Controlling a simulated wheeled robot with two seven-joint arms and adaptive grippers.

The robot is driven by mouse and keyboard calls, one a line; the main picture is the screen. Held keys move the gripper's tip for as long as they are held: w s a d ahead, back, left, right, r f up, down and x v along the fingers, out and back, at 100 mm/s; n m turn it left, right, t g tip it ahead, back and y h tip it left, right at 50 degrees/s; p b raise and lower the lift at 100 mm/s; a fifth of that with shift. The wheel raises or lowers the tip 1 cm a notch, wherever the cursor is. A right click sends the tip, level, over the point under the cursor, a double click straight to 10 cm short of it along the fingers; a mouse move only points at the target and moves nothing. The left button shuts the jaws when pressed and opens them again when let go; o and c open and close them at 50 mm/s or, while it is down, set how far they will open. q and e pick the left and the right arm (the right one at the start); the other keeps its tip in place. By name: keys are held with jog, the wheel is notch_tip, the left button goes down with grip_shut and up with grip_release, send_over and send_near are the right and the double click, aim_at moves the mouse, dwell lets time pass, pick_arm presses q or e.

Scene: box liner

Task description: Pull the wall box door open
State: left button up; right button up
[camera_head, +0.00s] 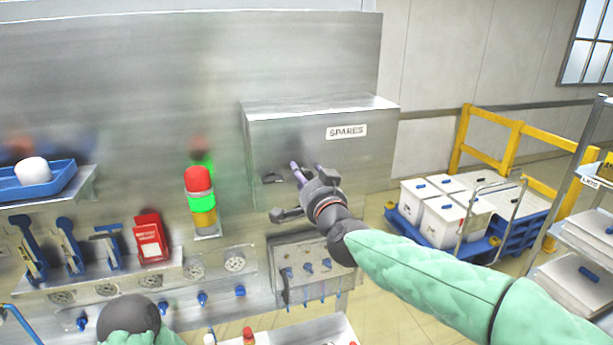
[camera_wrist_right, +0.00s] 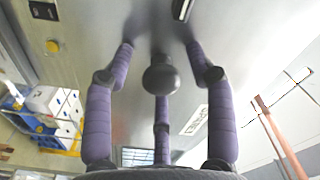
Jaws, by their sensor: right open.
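The wall box (camera_head: 350,160) is a grey metal box labelled SPARES, fixed to the metal panel. Its front looks shut. A small dark handle (camera_head: 272,178) sits on the left part of the front. My right gripper (camera_head: 297,185) is in front of the box, to the right of the handle, with its fingers spread and empty. In the right wrist view, the purple fingers (camera_wrist_right: 160,50) point at the grey box front, and a dark handle-like piece (camera_wrist_right: 182,10) shows beyond them. Contact with the front cannot be told. My left gripper is not visible; only a dark joint of that arm shows.
A signal light (camera_head: 200,195) stands left of the box. A shelf with blue tools and a red box (camera_head: 151,238) is further left. Below the box is a panel with blue knobs (camera_head: 307,267). White bins (camera_head: 442,222) and a yellow rail (camera_head: 510,145) stand at right.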

jog(key=shift+w, duration=0.1)
grip_shut()
dwell(0.3)
